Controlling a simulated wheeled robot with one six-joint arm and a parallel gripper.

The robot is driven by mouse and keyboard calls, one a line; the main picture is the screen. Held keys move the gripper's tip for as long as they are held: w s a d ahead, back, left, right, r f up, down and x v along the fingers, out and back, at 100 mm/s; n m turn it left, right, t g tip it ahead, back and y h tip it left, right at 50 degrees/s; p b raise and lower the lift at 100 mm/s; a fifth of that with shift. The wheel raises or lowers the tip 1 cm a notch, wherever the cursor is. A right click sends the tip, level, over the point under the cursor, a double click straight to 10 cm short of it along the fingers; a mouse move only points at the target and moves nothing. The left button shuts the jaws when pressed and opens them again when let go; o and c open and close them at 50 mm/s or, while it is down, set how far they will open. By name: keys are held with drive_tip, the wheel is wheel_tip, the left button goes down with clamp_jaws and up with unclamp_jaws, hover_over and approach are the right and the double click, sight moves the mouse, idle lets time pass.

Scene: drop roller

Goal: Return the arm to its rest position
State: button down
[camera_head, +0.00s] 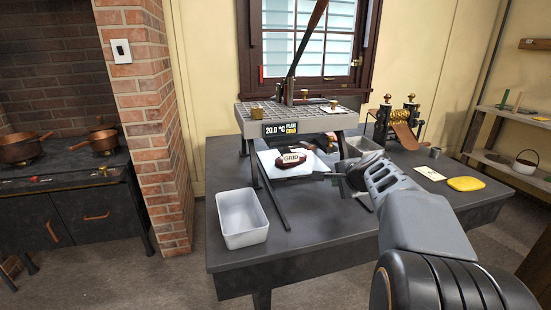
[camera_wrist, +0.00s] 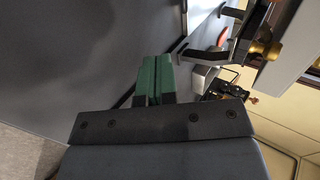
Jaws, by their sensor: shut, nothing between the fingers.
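My arm reaches from the lower right of the head view across the dark table (camera_head: 295,242). My gripper (camera_head: 322,176) is at its far end, close to the right edge of a white tray under a metal stand. I cannot tell whether it touches the tray. In the wrist view my gripper (camera_wrist: 155,78) shows two green fingers pressed together with nothing between them.
The metal stand (camera_head: 240,128) has a grated top, a long upright lever and a temperature sign. The white tray (camera_head: 270,158) holds a dark red piece labelled GRID (camera_head: 290,160). A white bin (camera_head: 242,218) stands at front left. A brass roller device (camera_head: 400,124) and yellow pad (camera_head: 466,184) sit right.

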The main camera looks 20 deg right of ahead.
drive_tip(key=s+a+r+n+g+p, duration=0.3)
drive_tip(key=s+a+r+n+p, duration=0.3)
drive_tip(key=s+a+n+p, duration=0.3)
drive_tip(key=s+a+r+n+g+p, duration=0.4)
drive_tip(key=s+a+n+p, duration=0.5)
drive_tip(key=p, duration=0.7)
wheel_tip(320, 180, up, 2)
drive_tip(key=shift+s+a+r+n, duration=0.15)
drive_tip(key=shift+s+a+n, duration=0.2)
drive_tip(key=shift+a, duration=0.9)
drive_tip(key=shift+y, duration=0.3)
